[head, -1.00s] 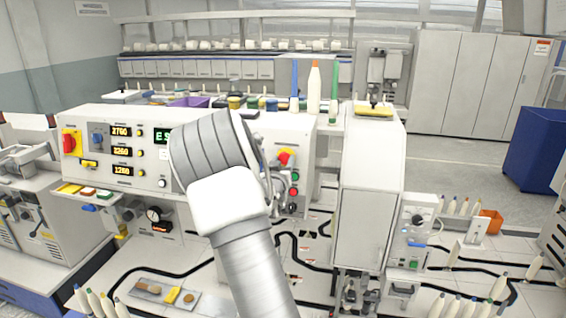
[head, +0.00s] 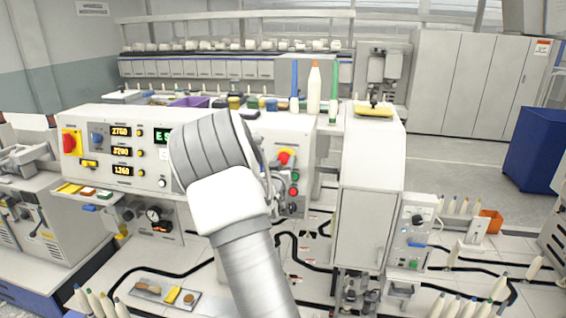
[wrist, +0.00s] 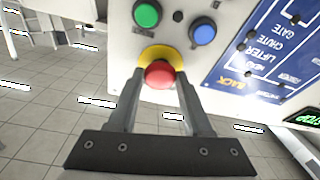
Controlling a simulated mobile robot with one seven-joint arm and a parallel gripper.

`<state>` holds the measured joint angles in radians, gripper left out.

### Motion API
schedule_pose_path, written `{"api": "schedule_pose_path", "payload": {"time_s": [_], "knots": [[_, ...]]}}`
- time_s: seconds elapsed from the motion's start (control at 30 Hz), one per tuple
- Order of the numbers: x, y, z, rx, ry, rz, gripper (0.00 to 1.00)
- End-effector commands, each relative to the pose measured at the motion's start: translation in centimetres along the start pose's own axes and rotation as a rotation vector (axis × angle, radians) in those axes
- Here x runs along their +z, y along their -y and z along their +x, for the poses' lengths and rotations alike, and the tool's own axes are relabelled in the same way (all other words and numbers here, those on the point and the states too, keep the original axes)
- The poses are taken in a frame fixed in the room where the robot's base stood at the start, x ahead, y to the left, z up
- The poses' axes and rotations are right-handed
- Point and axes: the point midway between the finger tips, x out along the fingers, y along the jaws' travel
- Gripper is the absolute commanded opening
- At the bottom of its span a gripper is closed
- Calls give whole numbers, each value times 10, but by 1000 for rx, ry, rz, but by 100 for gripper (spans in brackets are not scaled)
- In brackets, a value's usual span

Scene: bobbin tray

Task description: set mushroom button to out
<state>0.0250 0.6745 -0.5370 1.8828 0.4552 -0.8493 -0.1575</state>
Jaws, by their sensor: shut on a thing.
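The red mushroom button (wrist: 159,73) sits on a yellow collar (wrist: 160,54) at the edge of the white panel in the wrist view. My gripper (wrist: 158,88) has one finger on each side of the red cap and is shut on it. In the head view the mushroom button (head: 286,156) shows as a small red cap on yellow, just right of my wrist. My wrist hides most of the gripper there. Whether the button is in or out is hard to tell.
Close to the mushroom button are a green button (wrist: 147,13), a blue button (wrist: 203,32) and a blue label plate (wrist: 262,55). In the head view, a green and a red button (head: 293,192) sit below it. A white cabinet (head: 366,200) stands to the right.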

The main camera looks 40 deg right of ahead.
Motion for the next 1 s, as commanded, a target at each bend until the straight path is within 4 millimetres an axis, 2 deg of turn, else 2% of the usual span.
{"api": "schedule_pose_path", "payload": {"time_s": [0.37, 0.63, 0.67, 0.8, 1.0], "knots": [[-1, 0, -12, 0, -1, 1, 0], [-2, 0, -12, 0, 2, -1, 0], [-2, 0, -12, -1, 2, -1, 55], [-3, 0, -12, -1, 1, 0, 80], [-3, 0, -12, 0, 0, 0, 80]]}}
